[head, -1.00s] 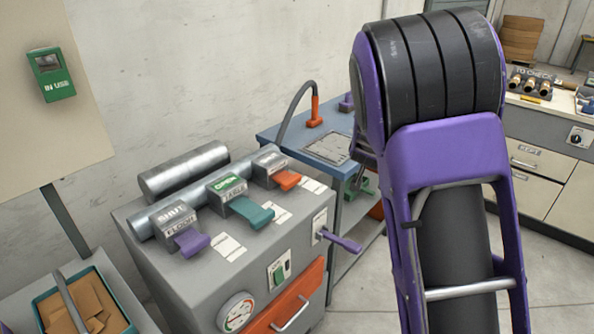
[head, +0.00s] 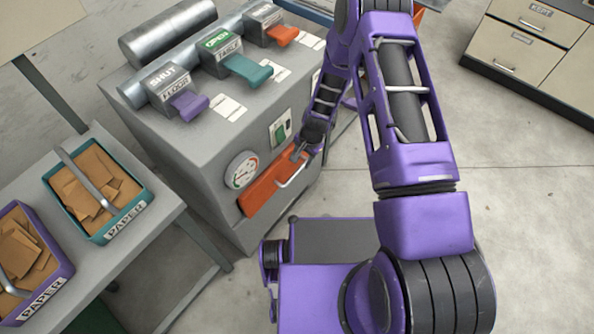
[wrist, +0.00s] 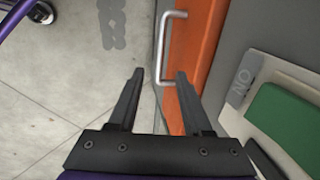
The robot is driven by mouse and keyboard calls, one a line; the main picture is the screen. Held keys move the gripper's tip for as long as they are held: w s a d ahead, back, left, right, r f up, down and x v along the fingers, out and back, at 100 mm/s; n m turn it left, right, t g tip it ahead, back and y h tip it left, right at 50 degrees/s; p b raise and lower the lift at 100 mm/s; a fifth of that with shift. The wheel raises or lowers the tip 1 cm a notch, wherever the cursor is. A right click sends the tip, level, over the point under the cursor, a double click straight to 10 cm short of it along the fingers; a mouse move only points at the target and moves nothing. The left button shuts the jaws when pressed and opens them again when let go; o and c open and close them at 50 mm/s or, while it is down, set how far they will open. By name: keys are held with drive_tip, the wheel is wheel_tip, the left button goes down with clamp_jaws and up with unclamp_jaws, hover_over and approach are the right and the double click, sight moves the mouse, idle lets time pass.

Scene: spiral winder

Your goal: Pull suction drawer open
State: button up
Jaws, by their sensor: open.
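The suction drawer is the orange front (head: 272,184) low on the grey machine, flush with its face, with a pale metal bar handle (head: 293,170). In the wrist view the orange front (wrist: 203,50) runs upright in the picture and the handle (wrist: 163,45) stands out from it. My gripper (wrist: 158,75) is open and empty. Its two dark fingers point at the near end of the handle, which lies between their tips in the picture; I cannot tell whether they touch it. In the head view my arm's end is at the drawer's right end, and the fingers are not clear.
The machine's top carries a purple lever (head: 188,105), a teal lever (head: 248,70) and an orange lever (head: 283,35). A gauge (head: 241,170) and a green switch (head: 280,130) sit above the drawer. Paper trays (head: 98,190) stand on a bench at left. Floor at right is clear.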

sight(296, 173)
drive_tip(key=f, duration=0.3)
drive_tip(key=a+f+b, duration=0.1)
drive_tip(key=f, duration=0.2)
drive_tip(key=w+f, duration=0.1)
drive_tip(key=f, duration=0.3)
drive_tip(key=shift+w+a, duration=0.1)
drive_tip(key=shift+a, duration=0.2)
drive_tip(key=shift+r, duration=0.1)
clamp_jaws()
idle(0.8)
